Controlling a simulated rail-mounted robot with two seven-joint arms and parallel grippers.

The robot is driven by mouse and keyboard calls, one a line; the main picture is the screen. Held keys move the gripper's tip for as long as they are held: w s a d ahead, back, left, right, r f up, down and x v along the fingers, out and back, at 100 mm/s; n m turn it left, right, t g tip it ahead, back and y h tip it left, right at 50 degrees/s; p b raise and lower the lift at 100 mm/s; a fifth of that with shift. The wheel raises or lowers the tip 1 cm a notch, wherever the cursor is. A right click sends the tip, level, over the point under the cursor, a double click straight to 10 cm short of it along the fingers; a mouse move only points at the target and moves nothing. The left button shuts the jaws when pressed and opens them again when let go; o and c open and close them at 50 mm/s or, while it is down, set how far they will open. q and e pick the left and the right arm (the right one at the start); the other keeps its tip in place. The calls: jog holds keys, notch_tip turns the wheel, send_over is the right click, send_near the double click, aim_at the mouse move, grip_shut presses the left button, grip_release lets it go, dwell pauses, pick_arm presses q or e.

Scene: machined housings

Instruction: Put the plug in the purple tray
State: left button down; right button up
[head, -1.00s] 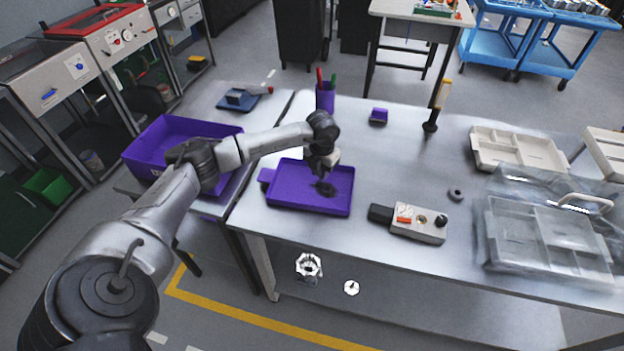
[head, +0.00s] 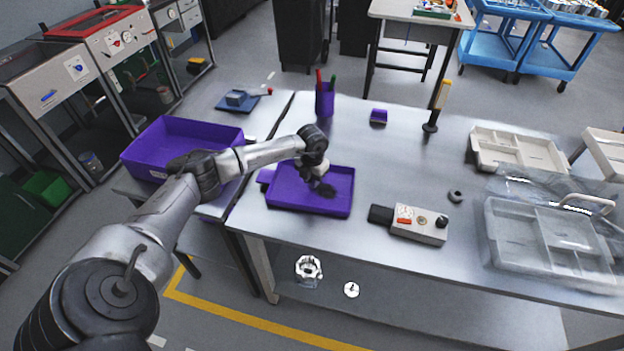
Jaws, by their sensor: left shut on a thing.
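The shallow purple tray (head: 335,207) lies flat near the front left of the metal table. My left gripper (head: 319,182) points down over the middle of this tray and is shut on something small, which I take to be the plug. The gripper and its dark shadow mostly hide the held thing, so its shape is unclear. I cannot tell whether it touches the tray floor. No other thing shows in the tray.
A deep purple bin (head: 150,165) stands left. A purple pen cup (head: 325,100), a small purple block (head: 378,117) and a yellow-handled tool (head: 435,105) stand behind.

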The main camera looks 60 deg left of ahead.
pick_arm(q)
jog(key=c, duration=1)
grip_release()
jog(key=shift+f, duration=0.1)
